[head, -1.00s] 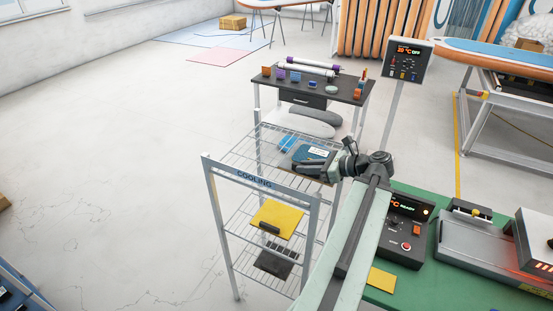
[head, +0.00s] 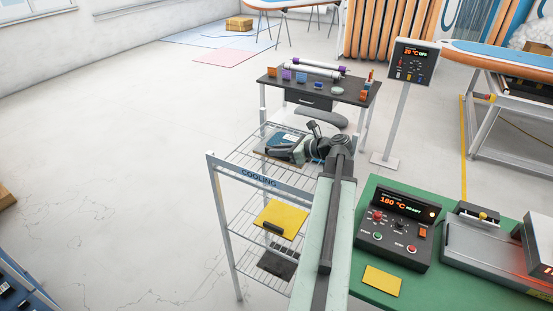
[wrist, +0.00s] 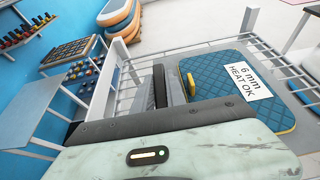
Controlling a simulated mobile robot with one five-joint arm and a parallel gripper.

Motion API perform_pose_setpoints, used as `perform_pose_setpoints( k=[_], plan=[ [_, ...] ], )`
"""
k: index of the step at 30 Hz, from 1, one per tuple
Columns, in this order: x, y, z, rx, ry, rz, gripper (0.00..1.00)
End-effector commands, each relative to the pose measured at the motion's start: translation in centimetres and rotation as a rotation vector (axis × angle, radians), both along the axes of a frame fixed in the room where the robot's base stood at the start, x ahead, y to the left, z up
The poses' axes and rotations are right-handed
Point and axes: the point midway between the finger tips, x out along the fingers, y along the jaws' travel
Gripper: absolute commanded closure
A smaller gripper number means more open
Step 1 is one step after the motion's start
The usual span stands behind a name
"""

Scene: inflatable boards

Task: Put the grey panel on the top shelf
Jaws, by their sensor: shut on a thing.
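My gripper (head: 275,153) is over the top shelf of the COOLING rack (head: 250,176), shut on a blue quilted pad (head: 292,137). In the wrist view the pad (wrist: 228,75) shows a label reading "6 mm HEAT OK" and a yellow tab beside my dark fingers (wrist: 172,85). It lies about flat over the shelf wires; whether it touches them I cannot tell. A dark grey panel (head: 277,263) lies on the bottom shelf. A yellow panel (head: 281,217) with a black handle lies on the middle shelf. Which panel the task calls grey is unclear.
A green bench (head: 458,276) with a control box (head: 395,228) reading 180 °C READY stands to the right. A yellow panel (head: 381,281) lies on it. A dark table (head: 318,90) stands behind the rack.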

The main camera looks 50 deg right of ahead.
Motion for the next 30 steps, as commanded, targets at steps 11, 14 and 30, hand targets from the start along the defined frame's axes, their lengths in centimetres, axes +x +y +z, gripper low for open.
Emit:
perform_pose_setpoints(
  k=[11, 14, 30],
  plan=[
    [0.5, 0.0, -3.9, 0.000, -0.001, -0.001, 1.00],
    [0.5, 0.0, -3.6, 0.000, -0.001, 0.000, 1.00],
    [0.5, 0.0, -3.8, 0.000, 0.000, 0.000, 0.62]
  ],
)
